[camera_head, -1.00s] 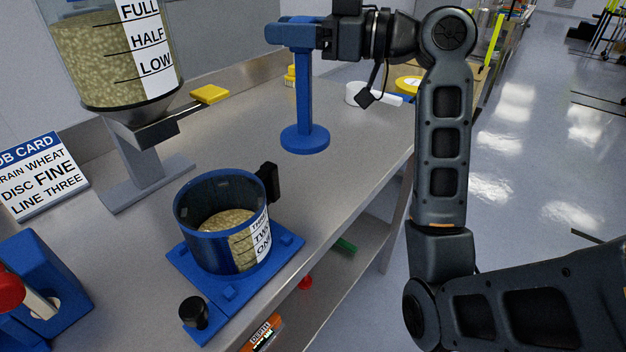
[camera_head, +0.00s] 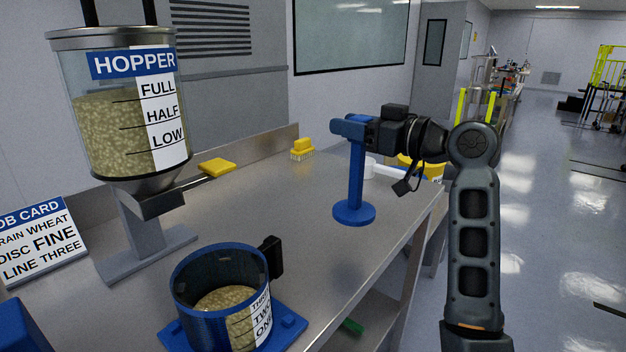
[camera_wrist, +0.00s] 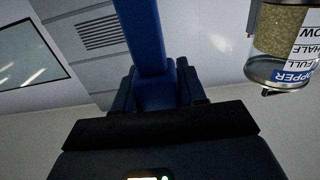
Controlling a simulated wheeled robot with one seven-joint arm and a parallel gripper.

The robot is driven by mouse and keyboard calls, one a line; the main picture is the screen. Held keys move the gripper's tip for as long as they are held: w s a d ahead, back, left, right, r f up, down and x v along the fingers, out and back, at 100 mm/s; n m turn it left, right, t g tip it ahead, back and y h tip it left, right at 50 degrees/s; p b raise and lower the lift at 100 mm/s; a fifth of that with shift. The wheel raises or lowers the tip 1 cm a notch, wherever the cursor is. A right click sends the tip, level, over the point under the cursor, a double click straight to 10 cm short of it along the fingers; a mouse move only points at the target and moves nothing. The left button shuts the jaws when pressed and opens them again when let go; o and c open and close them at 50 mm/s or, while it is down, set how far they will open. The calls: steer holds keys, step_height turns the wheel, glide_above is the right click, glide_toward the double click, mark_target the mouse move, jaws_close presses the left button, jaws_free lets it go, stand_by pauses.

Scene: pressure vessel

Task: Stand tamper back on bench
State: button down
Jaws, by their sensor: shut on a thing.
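The blue tamper (camera_head: 356,184) is upright over the bench, with a round disc foot, a straight post and a crosswise top. My gripper (camera_head: 352,126) is shut on its top end. The disc is at or very close to the bench top; I cannot tell whether it touches. In the wrist view the blue post (camera_wrist: 141,35) runs up from between my fingers (camera_wrist: 156,92). The steel bench (camera_head: 270,215) is clear around the disc.
A blue cup (camera_head: 195,308) of grain with a black handle stands front left. The grain hopper (camera_head: 120,190) and job card (camera_head: 42,243) are at left. A yellow pad (camera_head: 217,167), yellow brush (camera_head: 302,151) and white item (camera_head: 384,171) lie behind. The bench's front edge is right of the tamper.

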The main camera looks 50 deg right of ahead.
mark_target(357, 169)
steer(key=w+a+f, duration=0.4)
steer(key=w+f, duration=0.1)
steer(key=f, duration=0.3)
steer(key=shift+w+a+f+p, duration=0.15)
steer(key=shift+w+a+p, duration=0.05)
steer(key=shift+a+p, duration=0.2)
steer(key=shift+f, duration=0.2)
steer(key=c, duration=0.6)
jaws_free()
steer(key=shift+c, duration=0.2)
steer(key=shift+r, duration=0.15)
steer(key=s+b, duration=0.2)
steer(key=s, duration=1)
